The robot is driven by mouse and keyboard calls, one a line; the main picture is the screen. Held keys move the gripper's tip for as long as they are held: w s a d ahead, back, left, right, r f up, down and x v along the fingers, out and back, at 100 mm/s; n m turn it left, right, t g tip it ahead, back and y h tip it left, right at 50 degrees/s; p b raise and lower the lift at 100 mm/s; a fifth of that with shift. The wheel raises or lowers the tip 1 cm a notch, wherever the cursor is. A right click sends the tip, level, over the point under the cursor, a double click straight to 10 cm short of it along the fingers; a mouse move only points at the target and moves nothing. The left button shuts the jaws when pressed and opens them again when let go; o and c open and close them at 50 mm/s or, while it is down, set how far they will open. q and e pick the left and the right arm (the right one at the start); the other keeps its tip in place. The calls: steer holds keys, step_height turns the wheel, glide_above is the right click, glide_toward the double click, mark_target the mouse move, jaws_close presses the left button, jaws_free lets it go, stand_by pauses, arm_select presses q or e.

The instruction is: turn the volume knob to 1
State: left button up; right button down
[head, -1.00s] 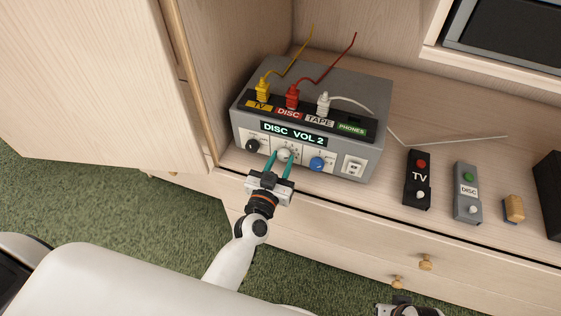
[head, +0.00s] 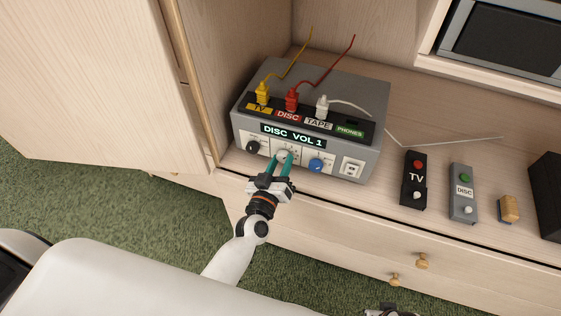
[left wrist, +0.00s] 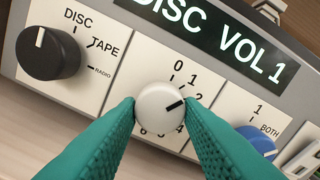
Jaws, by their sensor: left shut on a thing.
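The grey selector box (head: 377,120) stands on the shelf. Its green display (head: 293,135) reads DISC VOL 1. The white volume knob (left wrist: 158,112) sits mid-panel, its dark mark pointing right and slightly up, near the 2 from this angle. My left gripper (head: 284,157) has its green fingers shut on the knob, one on each side. In the left wrist view the fingers hide part of the number scale. My right gripper (head: 385,311) barely shows at the bottom edge; its fingers are out of sight.
A black source knob (left wrist: 47,53) is left of the volume knob, a blue knob (head: 317,165) right of it. Yellow, red and white plugs stand on top. TV (head: 414,180) and DISC (head: 462,193) remotes lie to the right. An open cabinet door (head: 95,80) is at left.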

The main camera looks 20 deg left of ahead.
arm_select(q)
steer(key=shift+n, duration=0.3)
arm_select(e)
steer(key=shift+s+f, duration=0.1)
steer(key=shift+f, duration=0.2)
arm_select(q)
steer(key=o, duration=1)
steer(key=shift+c, duration=0.2)
steer(key=shift+s, duration=0.15)
steer(key=shift+s, duration=0.35)
steer(key=s+p, duration=0.1)
steer(key=s, duration=1)
steer(key=shift+a, duration=0.25)
arm_select(e)
steer(key=f, duration=0.1)
steer(key=s+f, duration=0.1)
steer(key=f, duration=0.1)
steer(key=shift+s+d+f, duration=0.1)
steer(key=shift+s+d, duration=0.05)
steer(key=shift+s, duration=0.15)
